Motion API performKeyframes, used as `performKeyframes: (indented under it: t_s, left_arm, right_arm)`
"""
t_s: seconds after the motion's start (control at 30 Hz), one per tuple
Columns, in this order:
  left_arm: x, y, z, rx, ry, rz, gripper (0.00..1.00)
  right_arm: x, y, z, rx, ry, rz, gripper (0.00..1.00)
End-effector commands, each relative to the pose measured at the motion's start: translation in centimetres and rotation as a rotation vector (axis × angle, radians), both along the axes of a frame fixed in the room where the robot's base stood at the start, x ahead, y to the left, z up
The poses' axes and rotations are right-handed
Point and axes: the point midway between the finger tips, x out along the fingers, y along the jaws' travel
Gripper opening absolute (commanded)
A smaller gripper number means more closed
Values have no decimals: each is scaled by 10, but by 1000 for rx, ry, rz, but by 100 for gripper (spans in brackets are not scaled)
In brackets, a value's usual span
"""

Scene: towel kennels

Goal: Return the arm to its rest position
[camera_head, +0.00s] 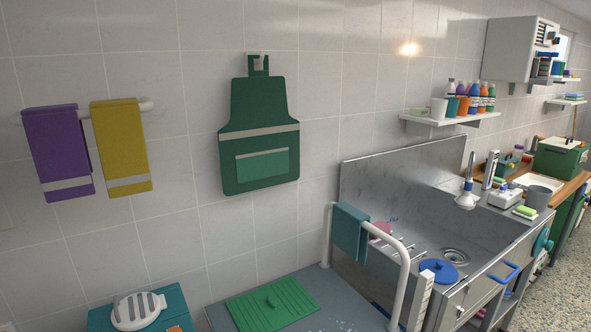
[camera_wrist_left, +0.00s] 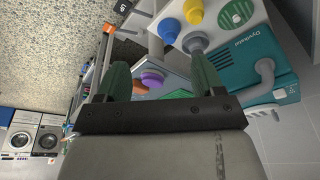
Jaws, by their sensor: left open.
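My left gripper (camera_wrist_left: 160,66) shows in the left wrist view, with its two dark green fingers spread apart. Nothing is held between them; a purple round thing (camera_wrist_left: 152,78) shows beyond the gap, and its distance is hard to tell. Neither of my arms shows in the head view, and my right gripper is in neither view.
In the left wrist view a teal machine (camera_wrist_left: 245,60) stands close beside the right finger. In the head view a white rail (camera_head: 405,255) with a teal towel (camera_head: 350,232) stands before the steel sink (camera_head: 400,190). Towels and a green apron (camera_head: 258,135) hang on the wall.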

Motion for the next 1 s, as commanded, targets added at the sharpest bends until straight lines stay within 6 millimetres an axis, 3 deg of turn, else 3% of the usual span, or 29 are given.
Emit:
performKeyframes:
  t_s: [0.13, 0.57, 0.77, 0.87, 1.0]
  left_arm:
    - [-17, 11, 14, 21, -29, 44, 68]
    - [2, 7, -78, 23, 11, 35, 68]
    - [2, 6, -146, 25, 40, 30, 68]
    - [-6, 7, -194, 27, 63, 26, 68]
    - [-31, 10, -269, 32, 96, 20, 68]
  right_arm:
    - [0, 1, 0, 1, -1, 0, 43]
    - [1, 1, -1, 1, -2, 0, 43]
    - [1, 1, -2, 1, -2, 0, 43]
    - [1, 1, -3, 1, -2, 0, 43]
    - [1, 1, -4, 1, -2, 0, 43]
